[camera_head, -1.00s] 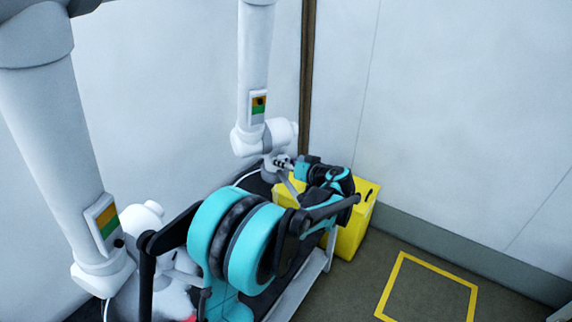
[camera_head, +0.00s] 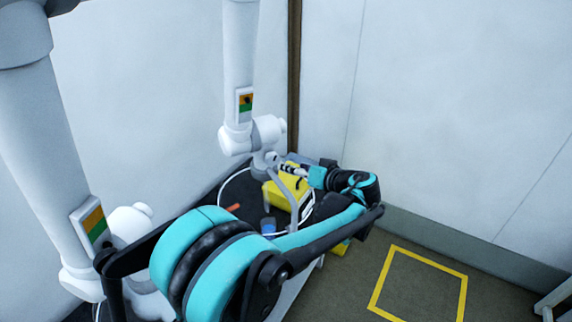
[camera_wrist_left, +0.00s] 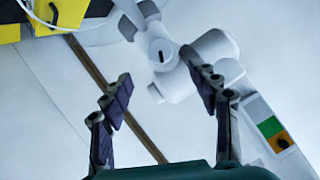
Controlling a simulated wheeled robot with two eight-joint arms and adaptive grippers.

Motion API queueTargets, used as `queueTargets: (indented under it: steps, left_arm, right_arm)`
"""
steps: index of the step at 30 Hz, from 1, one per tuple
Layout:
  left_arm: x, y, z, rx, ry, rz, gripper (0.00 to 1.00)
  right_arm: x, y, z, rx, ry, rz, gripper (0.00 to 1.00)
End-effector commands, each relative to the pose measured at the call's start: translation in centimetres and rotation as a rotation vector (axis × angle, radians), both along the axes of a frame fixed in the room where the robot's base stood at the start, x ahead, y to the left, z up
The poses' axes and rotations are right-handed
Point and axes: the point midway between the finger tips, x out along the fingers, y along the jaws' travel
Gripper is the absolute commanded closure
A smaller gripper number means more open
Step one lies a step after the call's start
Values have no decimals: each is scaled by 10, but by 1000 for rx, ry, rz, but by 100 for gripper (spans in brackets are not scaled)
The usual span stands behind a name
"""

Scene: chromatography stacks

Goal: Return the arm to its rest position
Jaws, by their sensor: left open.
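My left arm (camera_head: 313,228), teal and black, comes in from the lower left. It bends back at the elbow, so its wrist points left. My left gripper (camera_head: 287,168) is small in the head view, in front of the far white robot arm (camera_head: 252,134); I cannot tell there whether they touch. In the left wrist view my left gripper (camera_wrist_left: 160,75) has its two dark fingers wide apart with nothing held between them. The white robot arm is seen behind the fingers. My right gripper is not in view.
A dark worktop (camera_head: 238,190) lies under my arm with a yellow object (camera_head: 285,192), a small orange piece (camera_head: 233,207) and a blue item (camera_head: 268,226). Another white robot arm (camera_head: 90,225) stands at the left.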

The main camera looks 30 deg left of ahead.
Motion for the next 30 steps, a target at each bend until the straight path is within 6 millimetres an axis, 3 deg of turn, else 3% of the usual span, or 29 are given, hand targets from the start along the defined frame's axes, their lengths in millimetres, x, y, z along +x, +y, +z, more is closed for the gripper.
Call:
queueTargets:
  steps: [5, 20, 25, 30]
  left_arm:
    - [-5, -10, 4, 1, -1, 0, 39]
    - [-7, -9, 2, -4, 6, -2, 39]
    - [-35, -4, -28, -85, 100, -59, 39]
    - [-90, -10, -86, -248, 251, -208, 39]
  right_arm:
    - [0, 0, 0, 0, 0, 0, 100]
    - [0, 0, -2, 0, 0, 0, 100]
    - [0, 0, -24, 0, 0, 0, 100]
    - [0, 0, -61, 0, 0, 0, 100]
